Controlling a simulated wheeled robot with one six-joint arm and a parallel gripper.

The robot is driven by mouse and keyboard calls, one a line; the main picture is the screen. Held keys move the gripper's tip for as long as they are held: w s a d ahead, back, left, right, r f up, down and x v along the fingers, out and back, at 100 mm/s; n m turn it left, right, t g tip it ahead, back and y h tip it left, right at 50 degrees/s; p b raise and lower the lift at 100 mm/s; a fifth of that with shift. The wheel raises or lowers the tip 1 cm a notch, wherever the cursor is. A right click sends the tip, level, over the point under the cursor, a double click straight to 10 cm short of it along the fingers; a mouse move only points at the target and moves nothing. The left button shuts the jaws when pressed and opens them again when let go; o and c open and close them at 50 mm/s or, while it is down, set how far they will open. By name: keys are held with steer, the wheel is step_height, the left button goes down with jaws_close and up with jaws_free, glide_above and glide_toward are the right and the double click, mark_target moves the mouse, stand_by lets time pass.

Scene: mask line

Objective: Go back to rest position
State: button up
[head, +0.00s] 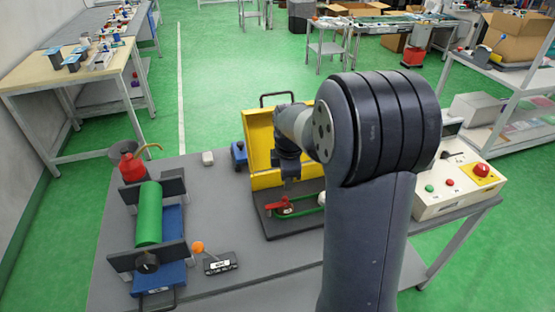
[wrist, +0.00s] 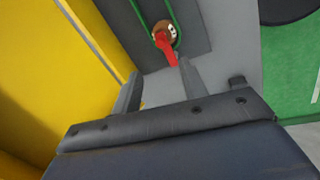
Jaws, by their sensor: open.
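My gripper (head: 291,184) hangs in front of the yellow box in the head view, above a dark board (head: 268,222). In the wrist view its two fingers (wrist: 158,80) are apart with nothing between them that I can make out as held. A red valve handle (head: 278,206) with a green pipe loop sits on the board, close to the gripper. In the wrist view the red handle (wrist: 165,48) shows just beyond the fingertips; whether it touches them I cannot tell. My arm hides part of the board and pipe.
The yellow box (head: 256,135) stands open behind the board. A green roller (head: 148,215) on a blue fixture, a red can (head: 131,168) and an orange-knobbed lever (head: 198,247) are at left. A control box (head: 440,203) with buttons is at right. The grey tabletop (head: 225,190) has bare room between.

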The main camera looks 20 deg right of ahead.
mark_target(285, 198)
steer(key=f, duration=0.3)
steer(key=w+f, duration=0.1)
steer(key=f, duration=0.3)
steer(key=w+f+p, duration=0.1)
steer(key=f, duration=0.2)
steer(key=shift+d+f, duration=0.2)
steer(key=shift+f, duration=0.1)
steer(key=shift+r, duration=0.1)
step_height(285, 198, up, 10)
steer(key=s+b, duration=0.1)
steer(key=s, duration=0.1)
steer(key=f, duration=0.3)
steer(key=w+f, duration=0.1)
steer(key=f, duration=0.2)
steer(key=w+f+p, duration=0.1)
steer(key=f, duration=0.2)
steer(key=shift+f, duration=0.6)
steer(key=shift+s+a+m+h+p, duration=0.1)
steer(key=shift+s+m+h+p, duration=0.2)
steer(key=shift+m, duration=0.55)
steer(key=shift+s+a+m+p, duration=0.1)
steer(key=shift+s+m, duration=0.3)
steer(key=shift+m, duration=0.45)
